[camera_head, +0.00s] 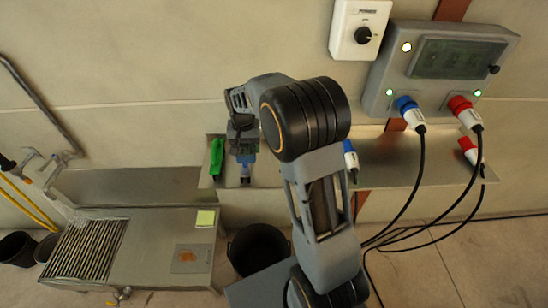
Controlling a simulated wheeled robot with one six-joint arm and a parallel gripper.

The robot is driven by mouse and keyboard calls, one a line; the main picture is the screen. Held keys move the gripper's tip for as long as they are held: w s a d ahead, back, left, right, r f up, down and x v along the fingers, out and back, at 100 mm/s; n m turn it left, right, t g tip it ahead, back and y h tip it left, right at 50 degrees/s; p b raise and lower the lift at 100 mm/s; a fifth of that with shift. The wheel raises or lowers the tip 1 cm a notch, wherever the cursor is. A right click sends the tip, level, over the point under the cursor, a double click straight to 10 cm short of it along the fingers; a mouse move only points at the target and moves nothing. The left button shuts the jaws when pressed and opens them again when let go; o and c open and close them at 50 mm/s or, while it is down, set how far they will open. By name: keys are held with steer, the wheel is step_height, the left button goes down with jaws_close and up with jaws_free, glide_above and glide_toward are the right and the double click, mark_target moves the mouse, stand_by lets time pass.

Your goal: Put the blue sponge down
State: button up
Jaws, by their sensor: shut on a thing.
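My gripper (245,163) is above or at the left part of the metal shelf (385,172) on the wall, pointing down. It is shut on a small blue thing, the blue sponge (246,158), of which only a little shows. Whether the sponge touches the shelf I cannot tell. My forearm and wrist hide part of the view to the right of it.
A green object (217,156) stands on the shelf just left of my gripper. Blue and red plugs (350,157) (468,148) rest at the shelf's right part. A control box (440,70) with cables hangs above. A sink unit (150,245) and black bucket (257,248) are below.

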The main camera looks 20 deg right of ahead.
steer(key=d+f+p, duration=0.1)
steer(key=d+f, duration=0.1)
steer(key=d, duration=0.3)
steer(key=p, duration=0.1)
glide_above(274, 162)
steer(key=a, duration=0.1)
steer(key=f, duration=0.4)
steer(key=shift+s+a+f, duration=0.1)
steer(key=shift+a+f, duration=0.1)
steer(key=shift+f, duration=0.15)
steer(key=shift+d+f, duration=0.55)
steer(key=shift+f, duration=0.1)
steer(key=shift+d+f+p, duration=0.2)
steer(key=shift+f+p, duration=0.2)
steer(key=shift+f, duration=1.15)
steer(key=shift+f, duration=0.1)
steer(key=o, duration=1.2)
